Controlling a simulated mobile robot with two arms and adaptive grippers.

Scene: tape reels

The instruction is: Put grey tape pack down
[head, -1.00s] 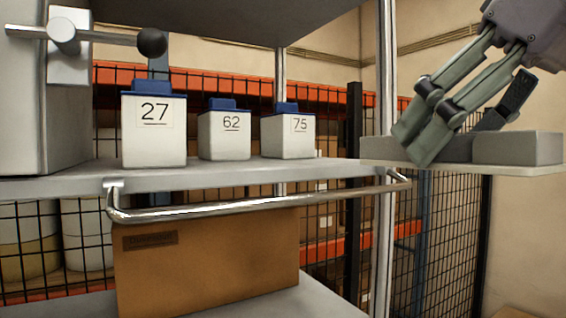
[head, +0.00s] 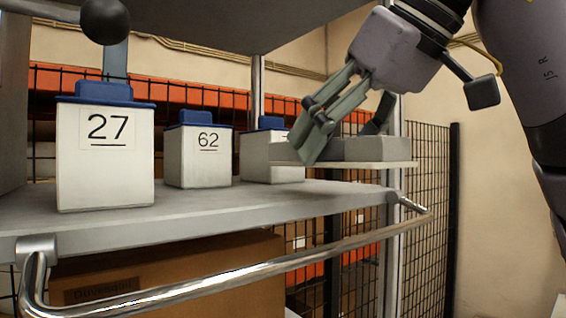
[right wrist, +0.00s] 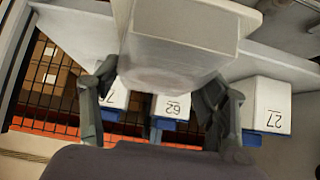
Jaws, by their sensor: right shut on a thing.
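The grey tape pack (head: 376,149) is a grey block on a thin pale plate. In the head view it is level, in front of the right end of the shelf (head: 250,205), and covers part of the box marked 75. My right gripper (head: 312,143) is shut on the pack, its fingers slanting down across it. In the right wrist view the pack (right wrist: 180,45) is a large pale block between the fingers (right wrist: 160,100). The pack looks a little above the shelf surface; I cannot tell whether it touches. My left gripper is not in view.
White bins with blue lids stand along the shelf: 27 (head: 105,150), 62 (head: 198,155) and 75 (head: 258,158). A metal rail (head: 250,275) runs along the shelf's front. A cardboard box (head: 170,280) is below. A post stands behind the pack.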

